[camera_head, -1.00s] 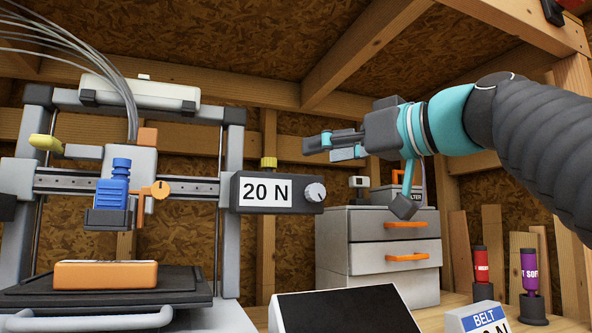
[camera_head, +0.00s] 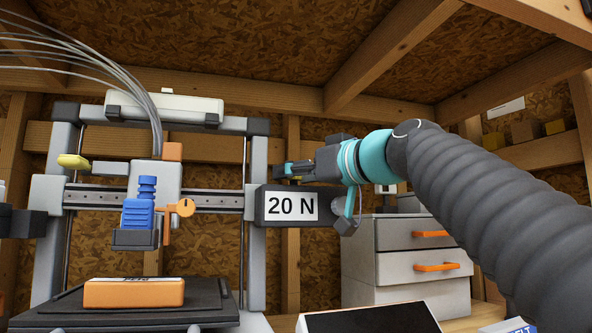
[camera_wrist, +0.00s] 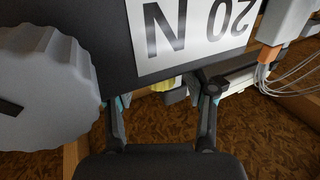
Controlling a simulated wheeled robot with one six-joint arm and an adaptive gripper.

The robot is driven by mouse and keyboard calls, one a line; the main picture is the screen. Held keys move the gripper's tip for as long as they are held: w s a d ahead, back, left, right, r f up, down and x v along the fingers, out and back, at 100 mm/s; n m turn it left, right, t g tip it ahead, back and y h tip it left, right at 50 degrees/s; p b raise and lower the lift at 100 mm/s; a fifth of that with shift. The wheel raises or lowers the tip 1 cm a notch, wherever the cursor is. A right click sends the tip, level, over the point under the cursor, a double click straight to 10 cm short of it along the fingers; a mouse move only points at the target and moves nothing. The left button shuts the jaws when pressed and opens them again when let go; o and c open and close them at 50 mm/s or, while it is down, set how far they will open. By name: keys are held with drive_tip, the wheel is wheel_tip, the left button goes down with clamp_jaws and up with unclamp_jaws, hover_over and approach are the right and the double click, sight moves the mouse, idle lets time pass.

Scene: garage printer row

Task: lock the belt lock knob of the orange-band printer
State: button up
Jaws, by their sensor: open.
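The printer (camera_head: 258,150) stands at left with a dark tension box labelled 20 N (camera_head: 290,206) on its right upright. My gripper (camera_head: 284,173) is open at the top of this box, and its arm reaches in from the right.
The print head carries a blue part (camera_head: 139,212) and an orange lever (camera_head: 181,209). An orange block (camera_head: 134,293) lies on the black bed. A grey drawer cabinet (camera_head: 385,265) stands right of the box, and a dark screen (camera_head: 370,318) is in front.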

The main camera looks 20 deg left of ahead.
drive_tip(key=shift+w+a, duration=0.2)
drive_tip(key=shift+a, duration=0.15)
clamp_jaws()
drive_tip(key=shift+t, duration=0.3)
drive_tip(key=shift+s+m+t+h+p, duration=0.1)
drive_tip(key=shift+m+t+h+p, duration=0.3)
drive_tip(key=shift+m+t+h, duration=0.15)
drive_tip(key=shift+m+t+h+p, duration=0.75)
drive_tip(key=shift+m+t+h, duration=0.1)
